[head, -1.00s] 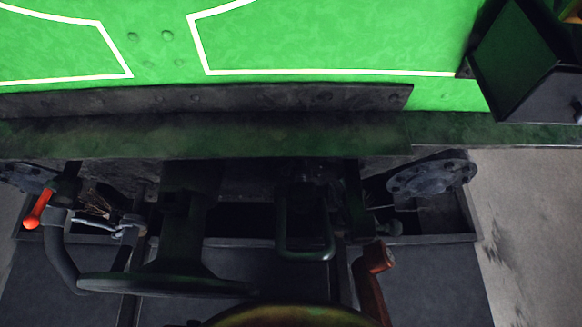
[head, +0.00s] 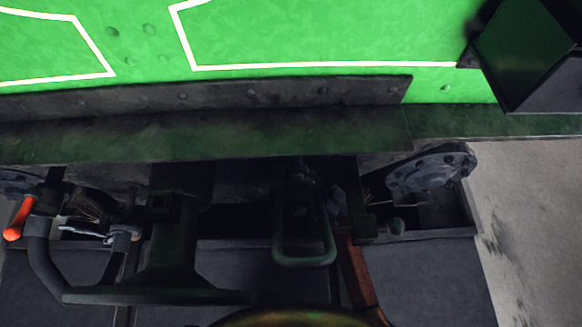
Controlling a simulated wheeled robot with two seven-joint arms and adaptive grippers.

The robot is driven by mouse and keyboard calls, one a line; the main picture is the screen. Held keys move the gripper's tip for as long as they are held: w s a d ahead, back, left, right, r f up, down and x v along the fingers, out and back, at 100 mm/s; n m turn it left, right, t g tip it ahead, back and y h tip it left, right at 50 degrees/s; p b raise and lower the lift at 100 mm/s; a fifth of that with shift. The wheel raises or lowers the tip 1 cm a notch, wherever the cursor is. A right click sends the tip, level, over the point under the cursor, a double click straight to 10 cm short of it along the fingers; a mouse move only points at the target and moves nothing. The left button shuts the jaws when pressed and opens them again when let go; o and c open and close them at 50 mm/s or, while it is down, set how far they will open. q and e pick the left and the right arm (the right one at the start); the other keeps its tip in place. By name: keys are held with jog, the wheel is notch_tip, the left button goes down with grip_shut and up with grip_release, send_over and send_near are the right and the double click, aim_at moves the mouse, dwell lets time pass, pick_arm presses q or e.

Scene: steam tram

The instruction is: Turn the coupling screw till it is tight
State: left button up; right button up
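The screw coupling (head: 297,192) hangs below the middle of the dark beam, with a dark U-shaped link (head: 304,258) at its lower end. The screw is in deep shade, so how tight it is cannot be told. A rust-brown bar (head: 360,280) rises from the bottom edge toward this place. My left gripper is not seen.
A dark round-headed buffer (head: 160,296) stands left of the link. Farther left are a hose (head: 45,265) and a red-orange handle (head: 18,219). A flanged disc (head: 430,170) is at the right, a dark lamp box (head: 525,50) above. Bare ground (head: 530,220) lies right.

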jog(key=shift+w+a+r, duration=0.2)
grip_shut()
dwell(0.4)
jog(key=shift+a, duration=0.1)
